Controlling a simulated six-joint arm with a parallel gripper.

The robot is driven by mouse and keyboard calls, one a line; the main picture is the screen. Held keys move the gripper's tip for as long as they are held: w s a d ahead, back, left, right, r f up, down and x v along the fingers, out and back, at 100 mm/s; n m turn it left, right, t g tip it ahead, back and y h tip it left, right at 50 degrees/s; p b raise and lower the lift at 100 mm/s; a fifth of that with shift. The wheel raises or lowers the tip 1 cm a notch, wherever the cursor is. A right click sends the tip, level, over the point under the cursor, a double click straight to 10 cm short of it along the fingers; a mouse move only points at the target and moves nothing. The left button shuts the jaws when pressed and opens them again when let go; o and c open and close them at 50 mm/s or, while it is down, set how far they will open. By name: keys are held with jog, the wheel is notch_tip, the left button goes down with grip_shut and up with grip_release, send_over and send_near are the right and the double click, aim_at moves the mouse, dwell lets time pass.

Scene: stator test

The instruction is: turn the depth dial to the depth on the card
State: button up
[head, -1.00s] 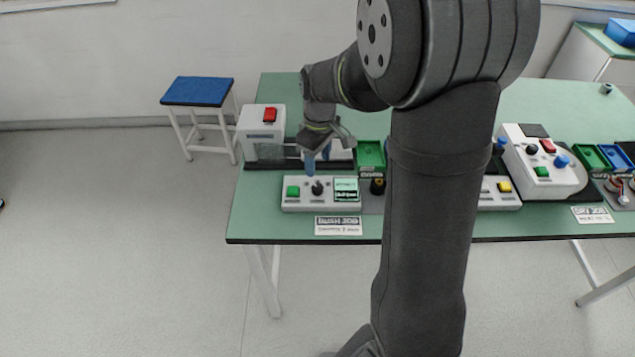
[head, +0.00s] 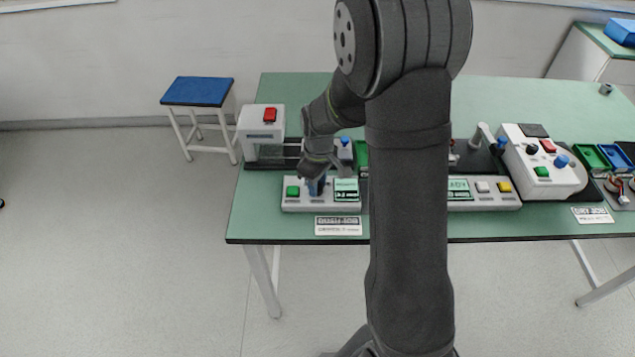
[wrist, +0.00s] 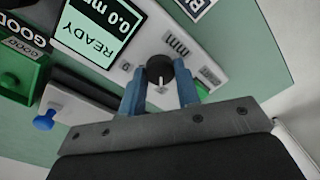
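The black depth dial (wrist: 160,70) has a white pointer line and sits on the light control panel (head: 308,205). In the wrist view my gripper (wrist: 160,88) is open, with its blue fingers on either side of the dial and apparent gaps between.
A green button (head: 292,191) is left of the dial, close to my fingers. A white machine with a red button (head: 269,115) stands behind. A green tray (wrist: 20,75) is beside the display. More panels and a dial unit (head: 540,160) stand to the right.

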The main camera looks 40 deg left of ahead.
jog(key=c, duration=0.4)
jog(key=shift+o, duration=0.2)
jog(key=m, duration=0.4)
jog(key=shift+m, duration=0.3)
jog(key=m, duration=0.4)
dwell(0.4)
jog(key=o, duration=1)
